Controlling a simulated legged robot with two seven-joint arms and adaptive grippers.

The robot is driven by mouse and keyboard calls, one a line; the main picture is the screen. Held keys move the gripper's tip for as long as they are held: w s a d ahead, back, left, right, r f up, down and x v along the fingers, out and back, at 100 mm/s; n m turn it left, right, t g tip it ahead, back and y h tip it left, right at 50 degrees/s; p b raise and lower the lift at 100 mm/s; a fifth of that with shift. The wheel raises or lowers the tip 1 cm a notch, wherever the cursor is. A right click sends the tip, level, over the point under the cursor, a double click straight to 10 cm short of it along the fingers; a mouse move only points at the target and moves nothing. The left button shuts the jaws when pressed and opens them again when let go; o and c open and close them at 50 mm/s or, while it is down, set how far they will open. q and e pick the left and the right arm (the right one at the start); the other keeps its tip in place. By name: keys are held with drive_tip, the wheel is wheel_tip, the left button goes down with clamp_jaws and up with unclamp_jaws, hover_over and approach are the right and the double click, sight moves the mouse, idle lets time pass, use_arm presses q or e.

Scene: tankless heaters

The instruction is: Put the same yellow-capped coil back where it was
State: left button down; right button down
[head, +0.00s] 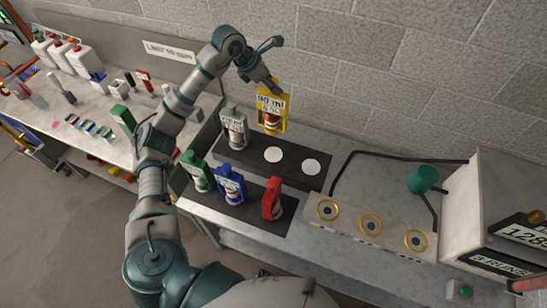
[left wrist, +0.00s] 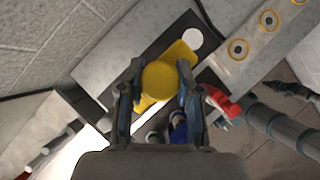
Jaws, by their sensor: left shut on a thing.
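My left gripper (head: 268,84) is shut on the yellow-capped coil (head: 271,108), a yellow-framed container with a label. It hangs from the gripper near the back row of the black rack, seemingly above it. The left wrist view shows its round yellow cap (left wrist: 160,80) between the two fingers (left wrist: 157,100). The back step of the black rack (head: 292,174) holds a grey coil (head: 235,128) at its left and two bare white discs, the middle one (head: 273,154) and the right one (head: 311,167). An arm, apparently my right, shows at the right of the left wrist view; its gripper (left wrist: 292,91) is too small to read.
Green (head: 196,172), blue (head: 231,185) and red (head: 272,200) coils stand on the front step. A panel with three gold-ringed ports (head: 371,225) lies to the right, before a white unit (head: 470,205). A block wall stands behind. A cluttered side bench (head: 70,118) is at left.

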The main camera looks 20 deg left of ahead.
sight(273, 98)
use_arm(q)
wheel_tip(273, 98, down, 6)
drive_tip(key=b, duration=0.4)
drive_tip(key=shift+w+b, duration=0.1)
drive_tip(key=shift+b, duration=0.3)
wheel_tip(273, 98, down, 10)
drive_tip(key=shift+f+p, duration=0.1)
drive_tip(key=shift+p, duration=0.25)
drive_tip(key=c, duration=0.8)
unclamp_jaws()
drive_tip(key=b+v, duration=0.1)
drive_tip(key=v, duration=1.1)
